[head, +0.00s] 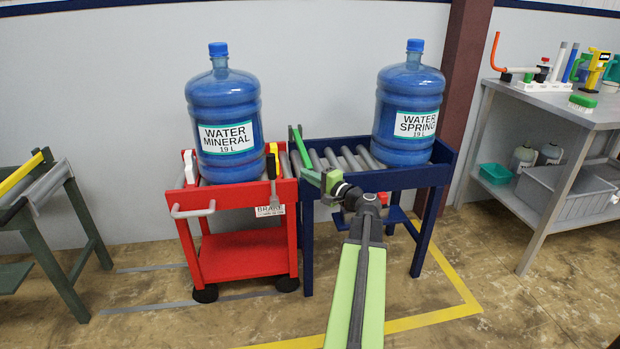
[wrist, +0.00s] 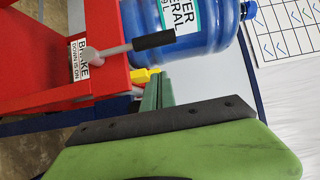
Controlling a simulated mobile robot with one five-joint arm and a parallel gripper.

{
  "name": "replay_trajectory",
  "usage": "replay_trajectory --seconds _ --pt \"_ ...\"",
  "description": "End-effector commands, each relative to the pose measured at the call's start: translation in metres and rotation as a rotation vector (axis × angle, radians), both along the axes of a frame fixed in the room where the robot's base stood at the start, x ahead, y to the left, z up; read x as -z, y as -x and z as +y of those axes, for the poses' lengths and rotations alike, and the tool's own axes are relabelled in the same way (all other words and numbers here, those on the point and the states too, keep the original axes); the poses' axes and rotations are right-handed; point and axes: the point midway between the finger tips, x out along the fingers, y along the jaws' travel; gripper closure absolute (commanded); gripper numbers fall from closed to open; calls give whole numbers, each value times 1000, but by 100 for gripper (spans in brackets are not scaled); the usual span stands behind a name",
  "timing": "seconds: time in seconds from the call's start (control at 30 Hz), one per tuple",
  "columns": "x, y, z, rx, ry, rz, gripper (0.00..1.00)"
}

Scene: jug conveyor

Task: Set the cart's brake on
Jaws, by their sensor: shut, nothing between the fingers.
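The red cart (head: 243,241) stands against the left end of the blue roller stand. Its brake lever (head: 273,180) points up on the cart's right front corner, above a white BRAKE label (head: 269,211). In the wrist view the lever's black grip (wrist: 154,40) also points toward the jug side, which is up. The label (wrist: 79,60) there reads "DOWN IS ON". My gripper (head: 312,177) is shut and empty, to the right of the lever and apart from it. In the wrist view its fingers (wrist: 159,82) lie together, close beside a yellow part (wrist: 145,75) of the cart.
A mineral water jug (head: 225,120) stands on the cart. A spring water jug (head: 408,110) stands on the blue roller stand (head: 391,181). A green roller stand (head: 65,238) is at far left, a grey workbench (head: 560,108) at right. Floor in front of the cart is clear.

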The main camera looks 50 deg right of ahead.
Motion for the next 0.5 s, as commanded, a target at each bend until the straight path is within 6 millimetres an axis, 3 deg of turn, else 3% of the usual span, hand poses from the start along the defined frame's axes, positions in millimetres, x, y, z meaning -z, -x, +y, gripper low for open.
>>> replay_trajectory --seconds 0.23,0.5 --pt "0 -56 -7 -2 0 0 100" --pt "0 -82 17 -1 0 1 100"
